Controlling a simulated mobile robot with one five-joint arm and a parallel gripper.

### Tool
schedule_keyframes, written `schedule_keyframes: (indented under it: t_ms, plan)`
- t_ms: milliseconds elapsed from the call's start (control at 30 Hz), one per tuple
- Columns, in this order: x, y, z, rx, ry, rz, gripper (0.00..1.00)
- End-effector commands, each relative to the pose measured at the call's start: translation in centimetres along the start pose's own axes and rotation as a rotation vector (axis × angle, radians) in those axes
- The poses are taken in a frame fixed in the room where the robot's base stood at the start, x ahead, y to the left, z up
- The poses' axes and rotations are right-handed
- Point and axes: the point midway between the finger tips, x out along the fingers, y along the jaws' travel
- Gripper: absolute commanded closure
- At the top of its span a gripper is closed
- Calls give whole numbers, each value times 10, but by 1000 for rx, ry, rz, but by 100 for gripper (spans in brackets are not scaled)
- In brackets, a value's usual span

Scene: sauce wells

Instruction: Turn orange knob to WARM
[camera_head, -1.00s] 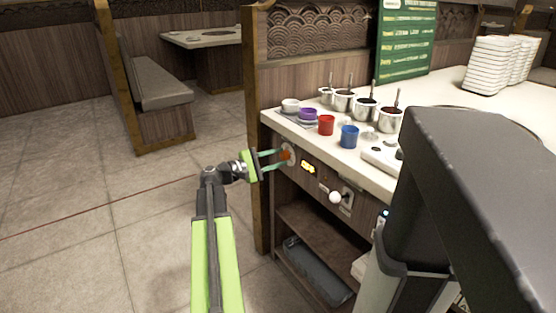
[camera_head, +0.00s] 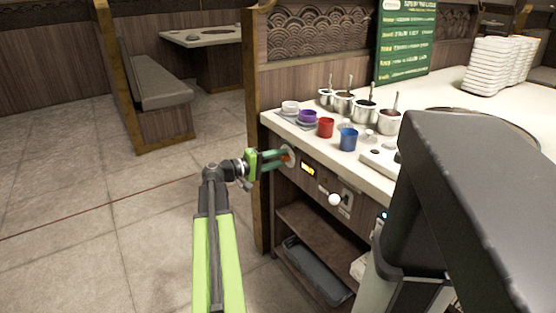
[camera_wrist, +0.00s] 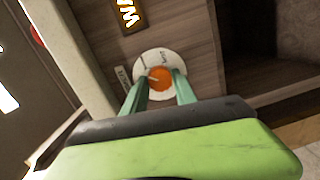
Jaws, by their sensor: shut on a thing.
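The orange knob (camera_wrist: 160,79) sits on a round white dial plate (camera_wrist: 153,58) with small dark labels around it, on the wooden counter front. In the head view the knob (camera_head: 287,158) is mostly hidden by my green fingers. My gripper (camera_wrist: 162,82) is shut on the knob, one finger on each side. It also shows in the head view (camera_head: 283,157), reaching in from the left. A pale pointer line on the knob points to the left in the wrist view. A small lit display (camera_head: 308,170) beside the dial shows lettering starting "WA" in the wrist view (camera_wrist: 127,14).
A lever with a white ball (camera_head: 334,200) sticks out right of the display. A red cup (camera_head: 325,127), a blue cup (camera_head: 348,138) and several sauce wells stand on the counter above. An open shelf (camera_head: 315,238) lies below. The floor at left is clear.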

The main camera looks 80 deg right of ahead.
Motion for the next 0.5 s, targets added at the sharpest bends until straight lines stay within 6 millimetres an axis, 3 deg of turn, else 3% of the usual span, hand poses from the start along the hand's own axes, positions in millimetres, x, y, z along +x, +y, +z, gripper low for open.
schedule_keyframes:
  t_ms: [500]
  plan:
    - [1, 2, -2, 309, 24, -23, 100]
